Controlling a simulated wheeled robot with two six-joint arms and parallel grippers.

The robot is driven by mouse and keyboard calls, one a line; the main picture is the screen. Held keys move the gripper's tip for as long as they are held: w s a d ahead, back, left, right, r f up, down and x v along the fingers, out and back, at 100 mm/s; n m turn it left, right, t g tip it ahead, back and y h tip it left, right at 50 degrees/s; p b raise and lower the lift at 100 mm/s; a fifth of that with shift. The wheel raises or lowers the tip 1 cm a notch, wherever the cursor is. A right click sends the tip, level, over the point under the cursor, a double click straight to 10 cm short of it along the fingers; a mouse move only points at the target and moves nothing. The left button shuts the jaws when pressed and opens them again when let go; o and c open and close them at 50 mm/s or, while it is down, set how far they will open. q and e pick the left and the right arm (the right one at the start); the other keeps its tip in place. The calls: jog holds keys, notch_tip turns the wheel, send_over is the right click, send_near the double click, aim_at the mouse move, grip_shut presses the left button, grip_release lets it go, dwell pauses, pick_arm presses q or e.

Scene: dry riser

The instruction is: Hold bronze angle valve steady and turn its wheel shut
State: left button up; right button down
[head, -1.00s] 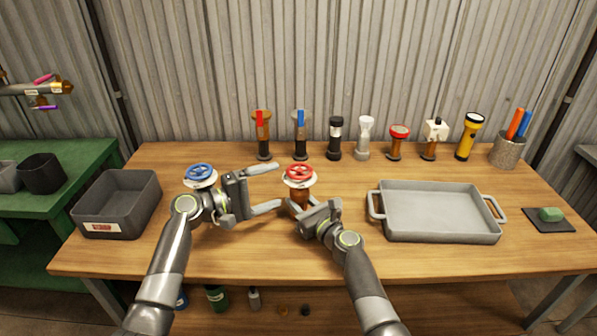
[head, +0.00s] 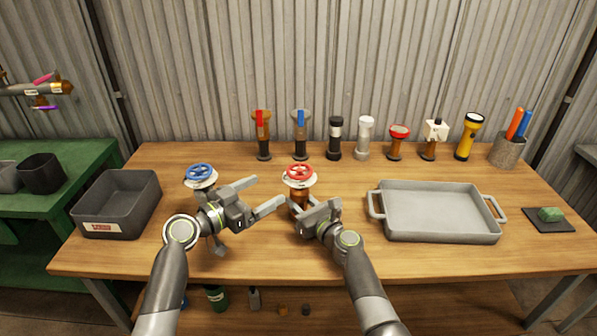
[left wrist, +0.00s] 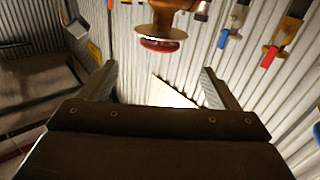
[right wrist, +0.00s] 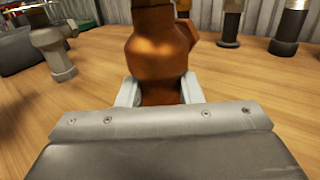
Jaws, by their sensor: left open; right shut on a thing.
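The bronze angle valve (head: 297,197) stands upright near the table's middle, its red wheel (head: 299,173) on top above a pale disc. My right gripper (right wrist: 158,90) is shut on its bronze body, below the wheel, with one finger on each side in the right wrist view. My left gripper (head: 270,191) is open and empty, just left of the valve and apart from it. In the left wrist view the red wheel (left wrist: 160,45) shows upside down at the top, beyond the open fingers. The valve's lower part is hidden by my right gripper in the head view.
A blue-wheeled valve (head: 201,173) stands close behind my left arm. A grey bin (head: 146,187) is at left, a grey tray (head: 440,211) at right. Several flashlights and valves line the back, including a yellow flashlight (head: 469,137). The table between that row and the valve is clear.

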aim_at(312, 169)
pick_arm(q)
jog(key=shift+m, duration=0.3)
jog(key=x, duration=1.2)
jog(key=c, duration=1)
jog(key=shift+o, duration=0.2)
jog(key=shift+a, duration=0.1)
jog(key=shift+m+g+h, duration=0.9)
jog(key=shift+m+g, duration=0.2)
jog(key=shift+g, duration=0.35)
jog(key=shift+m+g+h, duration=0.9)
jog(key=shift+m+g, duration=0.2)
jog(key=shift+g, duration=0.35)
